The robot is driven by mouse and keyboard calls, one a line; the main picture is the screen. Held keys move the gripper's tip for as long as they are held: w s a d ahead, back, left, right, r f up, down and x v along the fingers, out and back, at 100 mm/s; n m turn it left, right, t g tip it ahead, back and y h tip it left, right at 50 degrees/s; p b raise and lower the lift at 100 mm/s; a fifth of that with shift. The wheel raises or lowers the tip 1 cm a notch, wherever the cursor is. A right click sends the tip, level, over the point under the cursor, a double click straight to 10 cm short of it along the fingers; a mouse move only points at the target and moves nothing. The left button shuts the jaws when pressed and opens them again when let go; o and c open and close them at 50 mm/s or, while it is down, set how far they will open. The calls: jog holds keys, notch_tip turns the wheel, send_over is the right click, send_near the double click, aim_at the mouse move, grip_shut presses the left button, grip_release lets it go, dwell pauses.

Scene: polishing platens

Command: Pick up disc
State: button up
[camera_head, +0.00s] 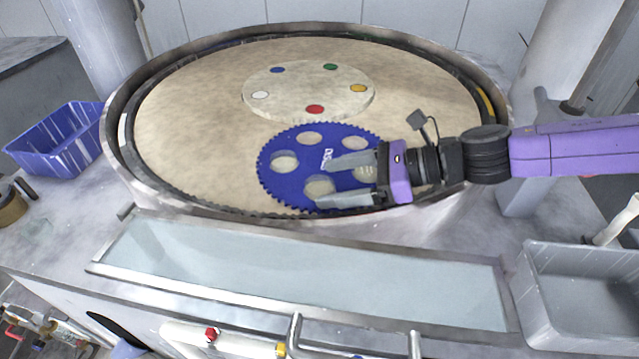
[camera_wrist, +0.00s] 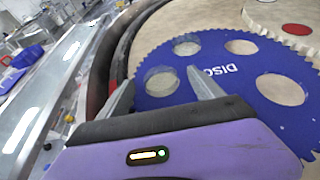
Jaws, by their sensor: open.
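The disc is a blue toothed plate (camera_head: 277,181) with several round holes and the white word "DISC". It lies flat on the beige round platen (camera_head: 190,110), near its front edge. My gripper (camera_head: 322,182) is open above the disc's right part, its two fingers pointing left. In the wrist view the disc (camera_wrist: 222,103) fills the upper right, and my open gripper (camera_wrist: 160,88) has its fingertips apart near one of the disc's holes. I cannot tell whether the fingers touch the disc. My gripper hides part of the disc's right side.
A pale round plate (camera_head: 300,92) with several coloured spots lies behind the disc. A metal rim (camera_head: 130,168) surrounds the platen. A blue bin (camera_head: 60,140) stands at left, a grey tray (camera_head: 580,290) at lower right. A flat glassy panel (camera_head: 300,275) lies in front.

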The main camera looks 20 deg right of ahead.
jog(key=shift+x, duration=0.8)
jog(key=shift+f, duration=0.15)
jog(key=shift+f, duration=0.1)
jog(key=c, duration=1.5)
jog(key=shift+c, duration=0.2)
